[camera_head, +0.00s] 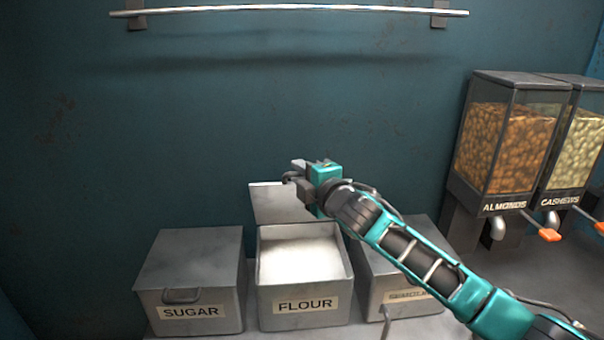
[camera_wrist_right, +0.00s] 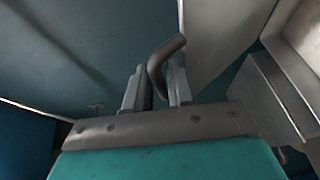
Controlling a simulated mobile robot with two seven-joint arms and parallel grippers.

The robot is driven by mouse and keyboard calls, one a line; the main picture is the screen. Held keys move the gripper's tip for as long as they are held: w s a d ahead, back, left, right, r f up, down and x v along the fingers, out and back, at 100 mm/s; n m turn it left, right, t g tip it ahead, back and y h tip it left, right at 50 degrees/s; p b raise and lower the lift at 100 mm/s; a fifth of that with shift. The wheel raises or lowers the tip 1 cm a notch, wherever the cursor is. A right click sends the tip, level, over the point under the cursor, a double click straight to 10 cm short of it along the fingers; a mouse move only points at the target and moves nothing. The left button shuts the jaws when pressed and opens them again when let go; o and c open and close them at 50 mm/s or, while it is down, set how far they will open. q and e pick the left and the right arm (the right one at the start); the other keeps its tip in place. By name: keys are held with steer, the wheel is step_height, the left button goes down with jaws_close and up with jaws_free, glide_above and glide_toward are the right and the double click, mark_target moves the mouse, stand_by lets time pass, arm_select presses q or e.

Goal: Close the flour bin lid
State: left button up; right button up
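The flour bin (camera_head: 305,307) is a grey metal box labelled FLOUR, in the middle of the head view, with white flour (camera_head: 298,258) inside. Its lid (camera_head: 270,203) stands raised at the back of the bin, partly hidden by my right gripper (camera_head: 298,180). In the wrist view, the dark curved lid handle (camera_wrist_right: 164,58) lies between the two fingers of my right gripper (camera_wrist_right: 158,88), which look shut on it. A pale panel beside the handle appears to be the lid (camera_wrist_right: 222,38). My left gripper is not in view.
The closed sugar bin (camera_head: 195,270) stands left of the flour bin. Another closed bin (camera_head: 395,265) stands right, partly behind my arm. Almond (camera_head: 507,150) and cashew (camera_head: 580,150) dispensers stand at the right. A metal rail (camera_head: 290,8) runs along the wall above.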

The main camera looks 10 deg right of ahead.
jaws_close()
stand_by(0.6)
